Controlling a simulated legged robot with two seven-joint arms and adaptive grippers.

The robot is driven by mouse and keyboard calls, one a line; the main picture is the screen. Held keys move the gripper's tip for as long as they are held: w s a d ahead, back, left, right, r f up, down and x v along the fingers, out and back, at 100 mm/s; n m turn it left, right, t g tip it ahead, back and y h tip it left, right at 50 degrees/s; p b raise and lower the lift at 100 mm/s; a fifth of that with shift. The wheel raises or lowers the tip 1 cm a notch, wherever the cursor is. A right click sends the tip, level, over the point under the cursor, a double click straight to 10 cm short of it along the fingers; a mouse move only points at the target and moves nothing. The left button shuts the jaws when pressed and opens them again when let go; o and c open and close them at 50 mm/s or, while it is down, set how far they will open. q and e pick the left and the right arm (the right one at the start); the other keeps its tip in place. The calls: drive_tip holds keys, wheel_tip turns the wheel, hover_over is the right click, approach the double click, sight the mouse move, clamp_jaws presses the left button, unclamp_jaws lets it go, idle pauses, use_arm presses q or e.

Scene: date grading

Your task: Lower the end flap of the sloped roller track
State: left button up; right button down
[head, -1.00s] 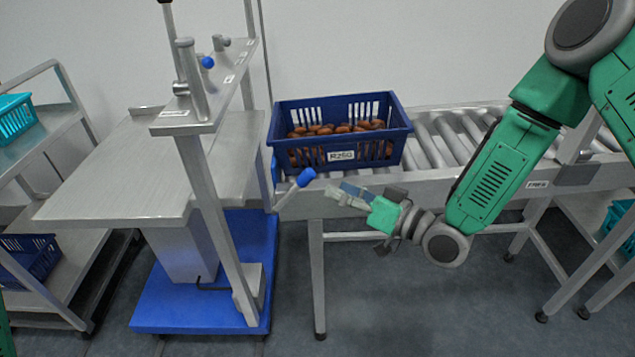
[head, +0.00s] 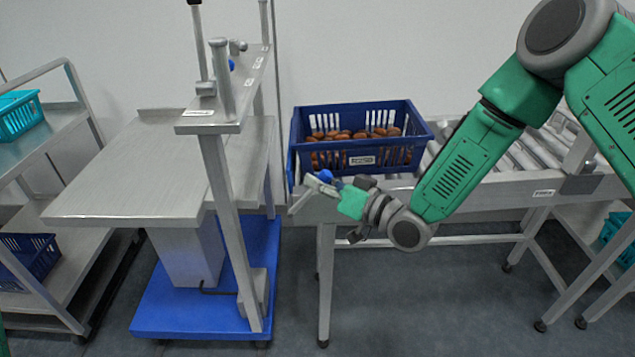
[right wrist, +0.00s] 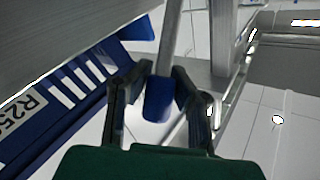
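The sloped roller track (head: 515,185) runs from the right to its left end. An upright end flap (head: 291,170) stands at that end, partly hidden by the blue crate. A metal lever rod (head: 298,205) with a blue knob (head: 326,175) sits at the front left corner. My right gripper (head: 321,184) is at this knob. In the right wrist view the knob (right wrist: 159,100) lies between the two fingers (right wrist: 161,72). Whether they grip it or only flank it is unclear. My left gripper is out of view.
A blue crate (head: 400,132) of brown dates rests on the track behind the flap. A steel table on a blue base (head: 180,310) stands left, with an upright post frame (head: 228,220) near the track. A shelf rack (head: 85,150) is farther left.

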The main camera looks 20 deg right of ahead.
use_arm(q)
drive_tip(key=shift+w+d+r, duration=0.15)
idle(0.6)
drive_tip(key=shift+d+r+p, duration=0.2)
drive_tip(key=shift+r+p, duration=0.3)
drive_tip(key=shift+p, duration=0.15)
